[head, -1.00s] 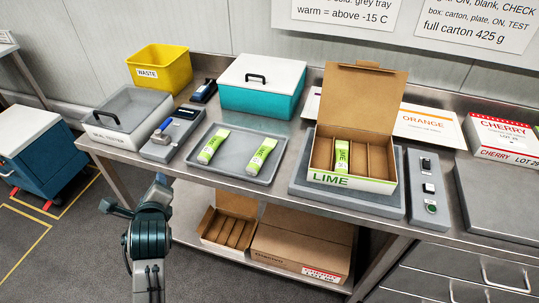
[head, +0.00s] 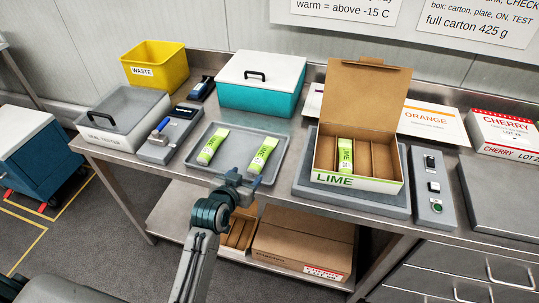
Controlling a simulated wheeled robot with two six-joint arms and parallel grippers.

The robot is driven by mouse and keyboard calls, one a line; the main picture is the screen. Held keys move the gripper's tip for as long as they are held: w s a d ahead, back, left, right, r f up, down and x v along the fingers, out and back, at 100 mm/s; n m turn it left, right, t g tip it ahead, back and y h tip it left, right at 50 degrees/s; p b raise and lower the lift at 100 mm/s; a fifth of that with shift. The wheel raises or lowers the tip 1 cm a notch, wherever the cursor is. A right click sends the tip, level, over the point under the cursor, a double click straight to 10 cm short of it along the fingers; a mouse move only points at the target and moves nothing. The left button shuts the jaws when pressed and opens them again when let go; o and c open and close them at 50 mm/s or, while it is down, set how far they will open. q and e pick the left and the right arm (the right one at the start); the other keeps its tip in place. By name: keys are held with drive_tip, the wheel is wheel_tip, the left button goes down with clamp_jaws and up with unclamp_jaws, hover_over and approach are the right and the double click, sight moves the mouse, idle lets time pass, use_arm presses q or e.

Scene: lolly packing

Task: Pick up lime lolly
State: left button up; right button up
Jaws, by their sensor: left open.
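Two lime lollies in green and white wrappers lie apart on the grey tray (head: 192,163): a left one (head: 213,146) and a right one (head: 263,154). A third lime lolly (head: 345,155) stands in a compartment of the open brown LIME carton (head: 325,153). My left gripper (head: 236,178) is open and empty, at the front edge of the tray, just below the right lolly in the picture. It touches neither lolly as far as I can see. My right gripper is out of view.
A teal box with a white lid (head: 258,97), a yellow WASTE bin (head: 150,82) and a grey seal tester (head: 115,120) stand behind and left. A button panel (head: 433,190) and CHERRY box (head: 500,135) are at right. Cartons lie on the lower shelf.

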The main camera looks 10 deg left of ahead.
sight(254, 167)
use_arm(q)
drive_tip(key=p+x, duration=0.1)
drive_tip(key=x, duration=0.4)
drive_tip(key=shift+w+f, duration=0.1)
drive_tip(key=shift+w+f+p, duration=0.1)
drive_tip(key=shift+w+p, duration=0.45)
drive_tip(key=p+x, duration=0.1)
drive_tip(key=x, duration=0.2)
drive_tip(key=shift+f, duration=0.1)
drive_tip(key=shift+w+d+f, duration=0.1)
drive_tip(key=shift+w+f, duration=0.2)
drive_tip(key=shift+w, duration=0.05)
drive_tip(key=c, duration=1.1)
drive_tip(key=shift+r, duration=0.15)
